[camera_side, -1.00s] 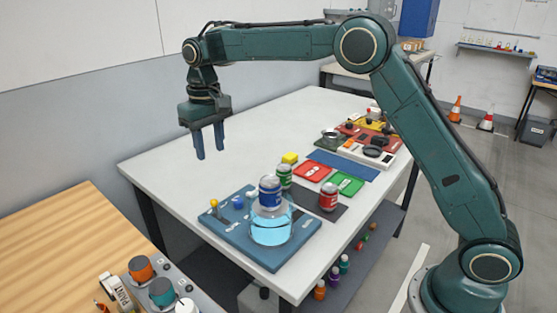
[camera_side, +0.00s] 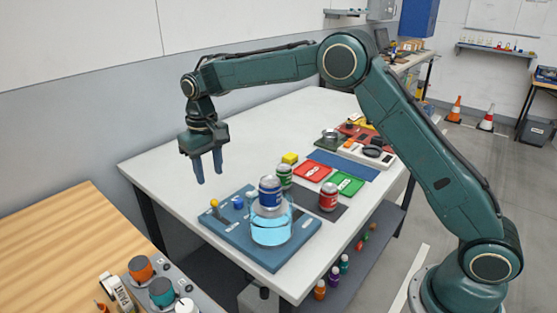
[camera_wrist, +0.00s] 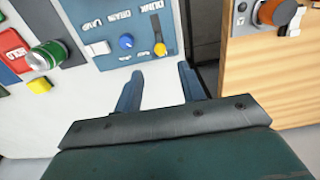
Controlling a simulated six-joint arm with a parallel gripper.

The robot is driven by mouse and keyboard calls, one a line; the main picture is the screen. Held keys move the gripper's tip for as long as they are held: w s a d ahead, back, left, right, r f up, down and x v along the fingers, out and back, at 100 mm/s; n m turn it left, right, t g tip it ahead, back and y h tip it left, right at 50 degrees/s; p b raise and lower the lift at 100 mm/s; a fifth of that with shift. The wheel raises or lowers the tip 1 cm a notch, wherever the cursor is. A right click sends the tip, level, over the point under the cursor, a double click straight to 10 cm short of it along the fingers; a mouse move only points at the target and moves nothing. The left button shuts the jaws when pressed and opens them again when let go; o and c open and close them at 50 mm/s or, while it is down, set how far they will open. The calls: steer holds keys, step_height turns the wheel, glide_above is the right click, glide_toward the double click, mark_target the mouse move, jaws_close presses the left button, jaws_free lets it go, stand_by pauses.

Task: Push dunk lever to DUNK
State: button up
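The dunk lever has a yellow knob (camera_side: 214,203) and stands at the left corner of a blue panel (camera_side: 235,240). In the wrist view the lever knob (camera_wrist: 160,49) sits at the near end of its slot, and the DUNK label is at the far end. My gripper (camera_side: 209,177) is open and empty, fingers pointing down, above the white table and behind the lever in the side view. In the wrist view my gripper (camera_wrist: 160,72) has its two fingers on either side of the lever's line, apart from the knob.
A clear tank of blue liquid (camera_side: 271,233) with a blue can (camera_side: 270,191) above it stands on the panel. A blue knob (camera_wrist: 126,41) and a white switch (camera_wrist: 97,48) are beside the lever. A green can (camera_wrist: 47,55) and yellow block (camera_wrist: 39,86) stand nearby.

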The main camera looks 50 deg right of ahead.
mark_target(213, 200)
step_height(213, 200, down, 8)
steer(key=shift+f, duration=0.25)
stand_by(0.4)
jaws_close()
